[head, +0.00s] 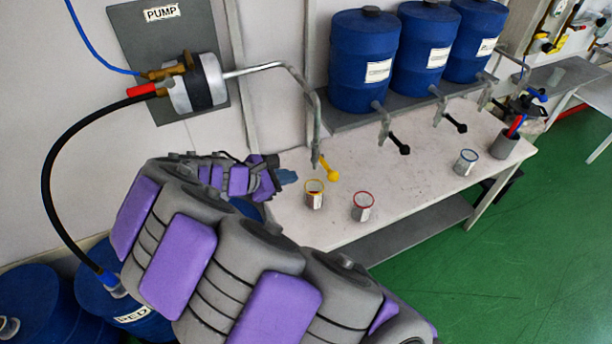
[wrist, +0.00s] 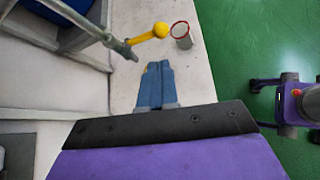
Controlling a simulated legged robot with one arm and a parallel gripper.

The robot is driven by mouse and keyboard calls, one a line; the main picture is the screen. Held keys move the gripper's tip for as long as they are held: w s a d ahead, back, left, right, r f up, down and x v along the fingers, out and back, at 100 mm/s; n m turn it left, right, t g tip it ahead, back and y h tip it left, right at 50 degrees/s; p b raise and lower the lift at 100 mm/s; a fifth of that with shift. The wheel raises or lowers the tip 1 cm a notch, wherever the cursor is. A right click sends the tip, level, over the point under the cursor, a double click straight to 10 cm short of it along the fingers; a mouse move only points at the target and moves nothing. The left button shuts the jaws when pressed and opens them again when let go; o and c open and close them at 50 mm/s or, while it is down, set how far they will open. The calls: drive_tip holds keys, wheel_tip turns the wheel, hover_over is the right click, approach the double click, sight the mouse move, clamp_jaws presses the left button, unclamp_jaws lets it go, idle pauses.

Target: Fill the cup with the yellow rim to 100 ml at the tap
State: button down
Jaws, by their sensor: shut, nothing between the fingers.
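The cup with the yellow rim (head: 314,201) stands upright on the white table, beneath the tap spout (head: 316,150) with the yellow, ball-ended lever (head: 331,174). Its contents and level cannot be made out. My gripper (head: 290,177) is shut and empty, left of the spout and lever and above the table. In the wrist view, the blue fingers (wrist: 158,68) are together, with the tap spout (wrist: 124,48) and yellow lever (wrist: 150,34) just ahead. There the yellow-rimmed cup is mostly or wholly hidden behind the fingers. I see no stream from the spout.
A red-rimmed cup (head: 363,208) stands just right of the yellow-rimmed one. A blue-rimmed cup (head: 466,163) and a grey holder (head: 505,146) are farther right. Blue barrels (head: 364,60) with black-handled taps sit on a shelf behind. The pump (head: 198,82) is on the wall.

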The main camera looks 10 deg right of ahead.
sight(328, 177)
drive_tip(key=b+x, duration=0.3)
drive_tip(key=x, duration=1)
drive_tip(key=shift+w+d+f, duration=0.1)
drive_tip(key=shift+d+f, duration=0.05)
drive_tip(key=shift+f, duration=0.05)
drive_tip(key=shift+f, duration=0.1)
drive_tip(key=shift+f+m+t, duration=0.4)
drive_tip(key=shift+f+t, duration=0.1)
drive_tip(key=shift+f, duration=1.45)
drive_tip(key=shift+s, duration=0.2)
drive_tip(key=shift+d+r+p, duration=0.1)
drive_tip(key=shift+r+p, duration=0.65)
drive_tip(key=shift+r, duration=0.1)
